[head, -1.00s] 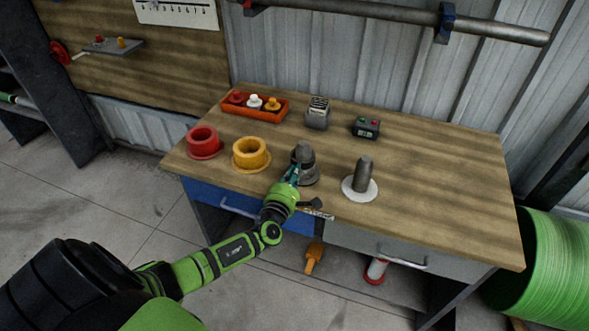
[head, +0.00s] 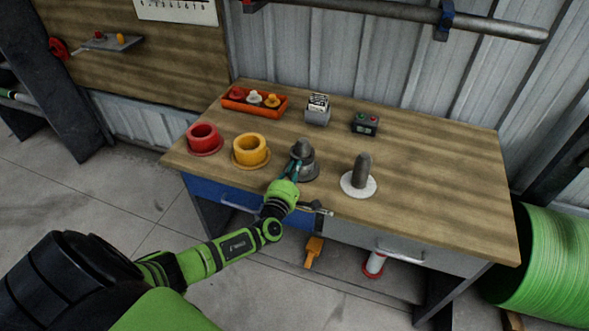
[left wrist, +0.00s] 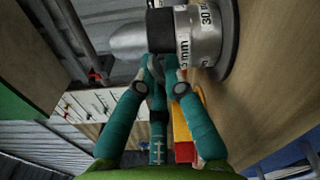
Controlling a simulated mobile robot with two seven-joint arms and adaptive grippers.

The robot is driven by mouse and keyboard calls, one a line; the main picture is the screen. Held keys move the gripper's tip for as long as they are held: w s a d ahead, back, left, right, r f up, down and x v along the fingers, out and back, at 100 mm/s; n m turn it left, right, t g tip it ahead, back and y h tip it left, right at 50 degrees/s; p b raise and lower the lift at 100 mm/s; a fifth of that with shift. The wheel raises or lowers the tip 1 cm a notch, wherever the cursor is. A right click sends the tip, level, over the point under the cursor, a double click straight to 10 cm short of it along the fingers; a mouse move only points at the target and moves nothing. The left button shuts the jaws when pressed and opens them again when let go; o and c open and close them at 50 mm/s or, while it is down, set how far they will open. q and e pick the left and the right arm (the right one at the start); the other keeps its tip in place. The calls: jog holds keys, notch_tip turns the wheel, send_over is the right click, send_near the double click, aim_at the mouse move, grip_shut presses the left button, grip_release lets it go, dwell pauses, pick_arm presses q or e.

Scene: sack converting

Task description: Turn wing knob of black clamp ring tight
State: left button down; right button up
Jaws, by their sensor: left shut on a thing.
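The black clamp ring (left wrist: 160,30) shows in the left wrist view as a dark band around a grey post with a rounded tip (left wrist: 128,42). Beside it is a silver collar with mm marks (left wrist: 205,35). In the head view this grey stand (head: 304,162) is upright near the table's front edge, and the ring is hard to make out. My left gripper (left wrist: 160,72) has its teal fingertips at the ring's side, shut on the small wing knob, which the fingertips mostly hide. It also shows in the head view (head: 295,166). My right gripper is in neither view.
A yellow cup (head: 250,150) and a red cup (head: 204,138) stand left of the stand. A grey post on a white disc (head: 360,188) stands to the right. A small dark tool (head: 316,208) lies at the front edge. The table's right side is clear.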

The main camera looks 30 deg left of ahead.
pick_arm(q)
jog(key=c, duration=1.3)
grip_release()
jog(key=v, duration=1.2)
jog(key=s+f+n+g, duration=0.4)
jog(key=s+f+n, duration=0.25)
jog(key=f, duration=0.25)
jog(key=s+a+f+n+g, duration=0.1)
jog(key=s+f+n+g, duration=0.3)
jog(key=f+n, duration=0.5)
jog(key=s+f+n+g, duration=0.3)
jog(key=s+f+n, duration=0.4)
jog(key=f, duration=0.3)
jog(key=s+d+f+n+g+h, duration=0.2)
jog(key=s+d+f+n, duration=0.3)
jog(key=s+n, duration=0.5)
jog(key=s+d+f+n+g+h, duration=0.2)
jog(key=s+d+f+n, duration=0.3)
jog(key=s+n, duration=0.6)
jog(key=shift+d+f+g+h, duration=0.2)
jog(key=shift+d+g+h, duration=0.1)
jog(key=shift+d+g, duration=0.4)
